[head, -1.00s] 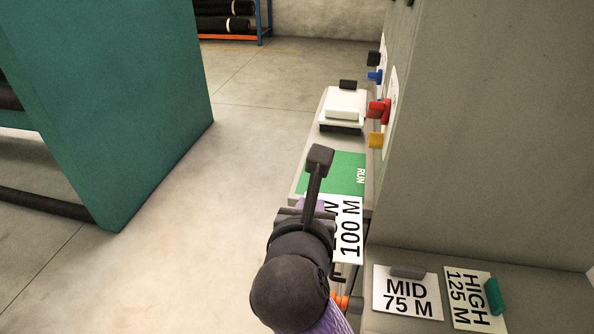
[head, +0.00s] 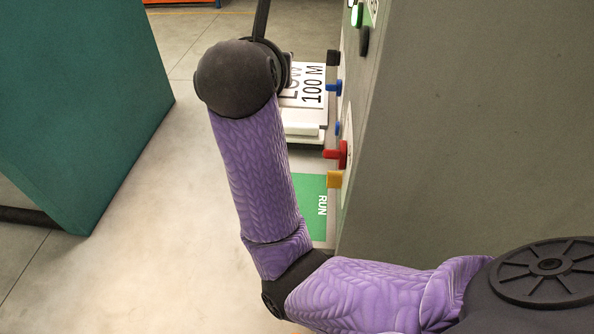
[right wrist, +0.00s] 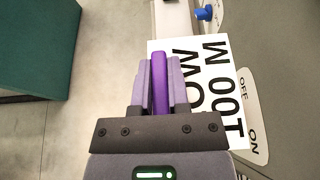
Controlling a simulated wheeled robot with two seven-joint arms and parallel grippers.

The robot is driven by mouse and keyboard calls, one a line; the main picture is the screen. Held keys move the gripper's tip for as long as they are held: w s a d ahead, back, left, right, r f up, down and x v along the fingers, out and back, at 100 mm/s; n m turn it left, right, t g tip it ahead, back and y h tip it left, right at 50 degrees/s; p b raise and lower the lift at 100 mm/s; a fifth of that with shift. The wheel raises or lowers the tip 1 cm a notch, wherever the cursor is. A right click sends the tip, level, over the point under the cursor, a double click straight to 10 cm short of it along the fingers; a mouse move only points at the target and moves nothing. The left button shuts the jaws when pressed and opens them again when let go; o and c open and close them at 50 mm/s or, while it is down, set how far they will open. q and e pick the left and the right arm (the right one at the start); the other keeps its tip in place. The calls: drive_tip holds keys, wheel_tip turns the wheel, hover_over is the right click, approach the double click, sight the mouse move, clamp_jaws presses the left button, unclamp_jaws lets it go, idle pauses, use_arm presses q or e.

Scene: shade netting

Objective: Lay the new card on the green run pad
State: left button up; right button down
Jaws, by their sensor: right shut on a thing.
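A white card (head: 313,84) reading "LOW 100 M" is held in my right gripper, out over the far part of the ledge. The card also shows in the right wrist view (right wrist: 215,95), where my right gripper (right wrist: 160,72) is shut on its purple tab. In the head view my right forearm and wrist hide the fingers. The green run pad (head: 313,205) lies on the near part of the ledge, partly covered by my arm. The card is beyond the pad and apart from it. My left gripper is in neither view.
A white block-shaped device (head: 301,131) stands on the ledge between pad and card. The grey machine wall on the right carries a red knob (head: 338,154), a yellow knob (head: 335,179) and a blue knob (head: 333,87) that stick out. A teal panel (head: 70,110) stands left; floor between is clear.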

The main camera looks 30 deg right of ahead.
use_arm(q)
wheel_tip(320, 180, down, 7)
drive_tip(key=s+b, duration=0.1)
drive_tip(key=b, duration=0.5)
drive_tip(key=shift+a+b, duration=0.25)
drive_tip(key=shift+b, duration=0.15)
use_arm(e)
drive_tip(key=f, duration=2.7)
drive_tip(key=shift+s+a+f, duration=0.2)
drive_tip(key=shift+s+f, duration=0.05)
drive_tip(key=shift+f, duration=0.1)
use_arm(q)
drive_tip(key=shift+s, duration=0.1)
